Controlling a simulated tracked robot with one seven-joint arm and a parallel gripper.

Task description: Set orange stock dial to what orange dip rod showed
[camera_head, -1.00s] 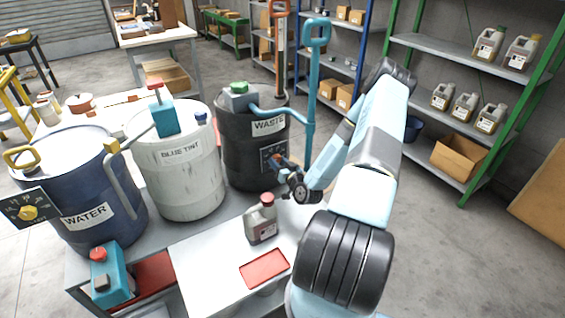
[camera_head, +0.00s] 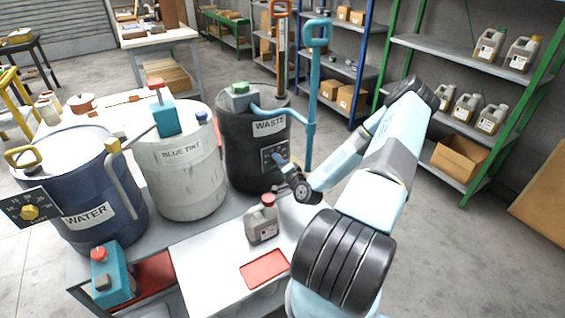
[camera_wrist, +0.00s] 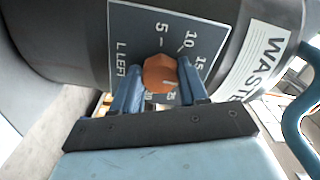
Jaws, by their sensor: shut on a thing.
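The orange stock dial (camera_wrist: 160,75) is a faceted knob on a dark panel (camera_head: 272,156) fixed to the black WASTE drum (camera_head: 240,125). The plate shows 5, 10 and 15 and "L LEFT"; lower numbers are partly hidden by my fingers, and I cannot tell the exact setting. My gripper (camera_wrist: 160,84) has a finger on each side of the knob and is shut on it. The orange-handled dip rod (camera_head: 281,45) stands upright behind the drum; no reading shows on it.
A teal-handled rod (camera_head: 310,90) stands close right of the drum. A grey jug (camera_head: 262,224) and red tray (camera_head: 265,269) are on the bench below my arm. BLUE TINT (camera_head: 180,175) and WATER (camera_head: 80,185) drums stand left. Floor to the right is clear.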

